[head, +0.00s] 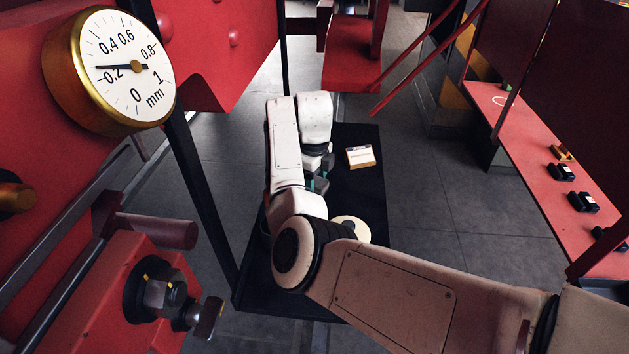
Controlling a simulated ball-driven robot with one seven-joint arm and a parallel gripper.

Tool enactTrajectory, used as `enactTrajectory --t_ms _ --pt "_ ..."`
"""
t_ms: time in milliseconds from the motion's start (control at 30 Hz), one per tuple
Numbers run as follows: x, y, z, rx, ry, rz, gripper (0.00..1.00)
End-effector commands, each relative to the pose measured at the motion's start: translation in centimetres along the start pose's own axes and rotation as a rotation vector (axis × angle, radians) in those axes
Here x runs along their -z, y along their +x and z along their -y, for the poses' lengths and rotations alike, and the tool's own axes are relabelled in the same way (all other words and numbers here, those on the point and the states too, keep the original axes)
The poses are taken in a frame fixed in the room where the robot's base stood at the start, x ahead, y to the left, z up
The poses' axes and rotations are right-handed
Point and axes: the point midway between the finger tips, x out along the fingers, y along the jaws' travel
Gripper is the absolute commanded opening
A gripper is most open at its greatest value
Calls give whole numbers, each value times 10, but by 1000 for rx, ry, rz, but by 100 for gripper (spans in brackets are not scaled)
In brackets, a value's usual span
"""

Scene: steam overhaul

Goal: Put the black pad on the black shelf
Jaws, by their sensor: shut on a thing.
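The black shelf (358,190) is a flat dark panel below my arm, in the middle of the head view. My gripper (319,184) hangs over the shelf, largely hidden by my own arm links. It is shut on a small dark piece, which I take to be the black pad; its outline blends into the dark fingers and the shelf behind. I cannot tell whether the pad touches the shelf.
Several black blocks (583,202) sit on a red ledge (535,180) at right. A gauge (110,70) and red machinery crowd the left. The shelf's right side has bare room.

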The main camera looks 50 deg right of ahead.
Motion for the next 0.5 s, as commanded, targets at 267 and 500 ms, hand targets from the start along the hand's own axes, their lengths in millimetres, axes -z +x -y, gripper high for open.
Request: enactTrajectory --t_ms 267,500 --pt "0 2 0 0 0 0 75" --pt "0 2 0 0 0 0 83"
